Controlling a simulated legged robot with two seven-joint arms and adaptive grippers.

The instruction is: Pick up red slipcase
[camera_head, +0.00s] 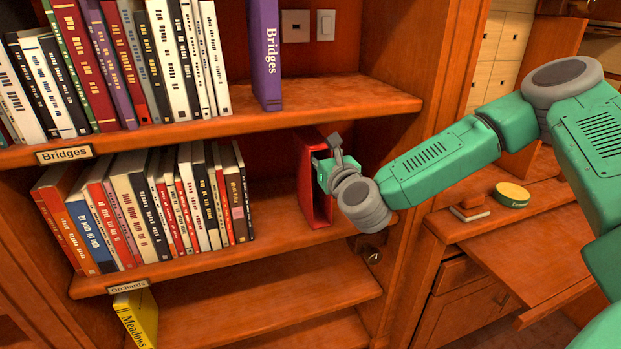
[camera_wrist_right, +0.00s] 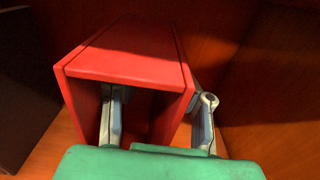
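The red slipcase (camera_head: 313,185) stands upright at the right end of the middle shelf in the head view, apart from the row of books. Its open side faces my right gripper (camera_head: 332,158). The right wrist view shows the slipcase (camera_wrist_right: 128,66) close up. There my right gripper (camera_wrist_right: 160,98) is open, with one finger inside the hollow and the other outside the right wall. A gap shows between the inner finger and that wall. The fingertips are partly hidden. My left gripper is not in either view.
A row of books (camera_head: 150,205) fills the left of the same shelf, with bare shelf before the slipcase. A purple book (camera_head: 266,60) stands above. The bookcase's side panel (camera_head: 400,140) is close on the right. A yellow book (camera_head: 137,318) stands below.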

